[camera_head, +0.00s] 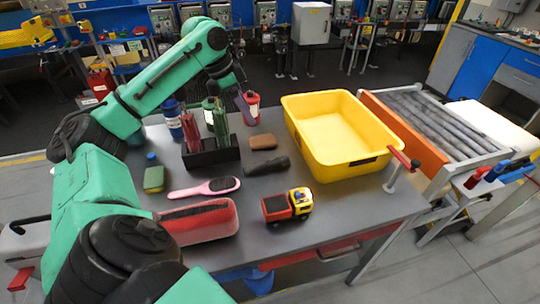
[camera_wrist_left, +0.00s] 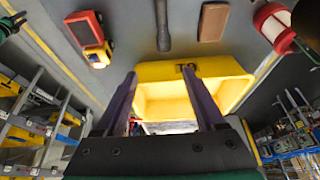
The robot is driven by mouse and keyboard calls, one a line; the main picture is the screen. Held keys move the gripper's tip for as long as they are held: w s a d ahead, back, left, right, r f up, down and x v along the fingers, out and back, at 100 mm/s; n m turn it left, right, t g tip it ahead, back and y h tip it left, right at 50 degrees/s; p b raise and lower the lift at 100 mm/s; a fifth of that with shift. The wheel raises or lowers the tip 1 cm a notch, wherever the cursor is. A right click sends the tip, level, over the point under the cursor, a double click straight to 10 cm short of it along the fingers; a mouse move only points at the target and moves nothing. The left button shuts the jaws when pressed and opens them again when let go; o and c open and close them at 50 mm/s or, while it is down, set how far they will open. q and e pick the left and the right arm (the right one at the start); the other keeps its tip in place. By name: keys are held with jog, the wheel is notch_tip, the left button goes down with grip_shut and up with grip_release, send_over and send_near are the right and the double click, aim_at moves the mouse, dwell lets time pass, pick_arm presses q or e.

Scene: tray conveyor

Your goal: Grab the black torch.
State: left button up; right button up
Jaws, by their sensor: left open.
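The black torch (camera_head: 268,165) lies on the grey table, left of the yellow crate and in front of the brown block. It also shows at the top of the left wrist view (camera_wrist_left: 163,28), beyond the fingertips. My left gripper (camera_head: 243,104) is above the back of the table, near the red-and-white canister and apart from the torch. In the left wrist view its two purple fingers (camera_wrist_left: 163,92) are spread with nothing between them.
A yellow crate (camera_head: 289,124) stands right of the torch. A roller conveyor (camera_head: 433,118) is at the right.

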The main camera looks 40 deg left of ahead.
pick_arm(q)
notch_tip(320, 180, down, 7)
jog(key=b, duration=0.5)
send_near(270, 162)
jog(key=x, duration=0.8)
jog(key=shift+d+f, duration=0.1)
jog(key=shift+f, duration=0.1)
jog(key=shift+w+f, duration=0.1)
jog(key=shift+f, duration=0.3)
jog(key=c, duration=1)
grip_shut()
pick_arm(e)
notch_tip(270, 162, down, 7)
